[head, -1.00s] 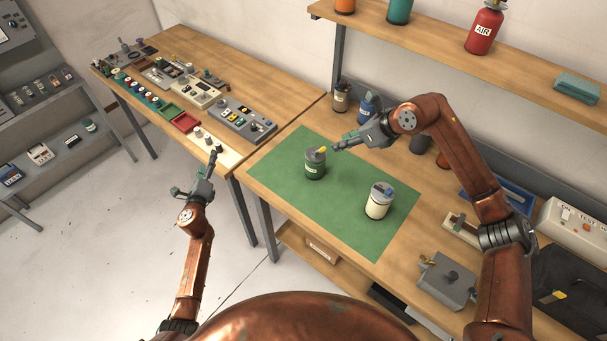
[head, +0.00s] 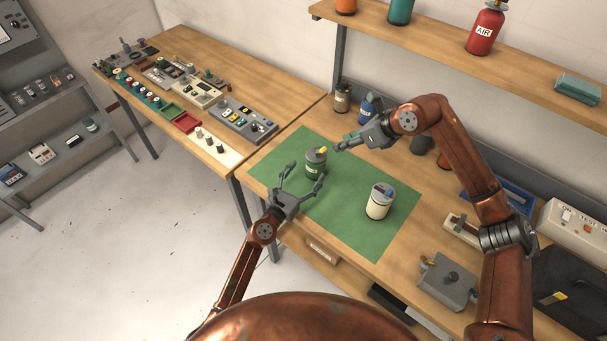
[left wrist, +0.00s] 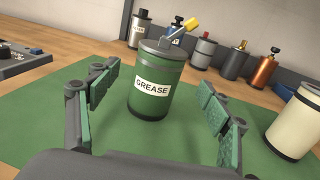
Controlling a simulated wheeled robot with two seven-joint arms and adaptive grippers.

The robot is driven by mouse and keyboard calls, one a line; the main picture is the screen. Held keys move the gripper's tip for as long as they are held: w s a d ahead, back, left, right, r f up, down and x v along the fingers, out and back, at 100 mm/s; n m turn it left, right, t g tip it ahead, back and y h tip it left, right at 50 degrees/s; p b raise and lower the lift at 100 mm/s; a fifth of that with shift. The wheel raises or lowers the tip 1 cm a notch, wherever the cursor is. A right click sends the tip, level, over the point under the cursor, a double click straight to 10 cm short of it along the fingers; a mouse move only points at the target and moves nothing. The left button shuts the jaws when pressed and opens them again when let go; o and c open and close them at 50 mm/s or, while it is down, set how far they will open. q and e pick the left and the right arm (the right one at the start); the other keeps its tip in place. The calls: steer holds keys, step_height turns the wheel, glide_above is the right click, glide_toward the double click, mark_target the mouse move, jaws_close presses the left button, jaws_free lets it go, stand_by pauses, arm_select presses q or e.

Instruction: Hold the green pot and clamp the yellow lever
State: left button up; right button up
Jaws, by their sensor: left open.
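The green pot (head: 315,168) stands upright on the green mat, with a grey lid and a yellow lever (head: 323,150) on top. In the left wrist view the pot (left wrist: 150,92) carries a GREASE label, and the yellow lever (left wrist: 192,25) slants up to the right. My left gripper (head: 305,174) is open, in front of the pot. Its fingers are spread on either side of the pot in the left wrist view (left wrist: 160,88), with gaps to both sides. My right gripper (head: 339,147) is close to the right of the lever; whether its fingers are parted or touch the lever is unclear.
A cream canister (head: 379,202) stands on the mat (head: 345,225) right of the pot. Several bottles stand along the bench's back, behind the pot. A grey block device (head: 447,280) sits at the near right. The mat's left part is clear.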

mark_target(316, 159)
arm_select(q)
steer(key=shift+x, duration=3.5)
steer(key=shift+c, duration=0.5)
steer(key=c, duration=1.5)
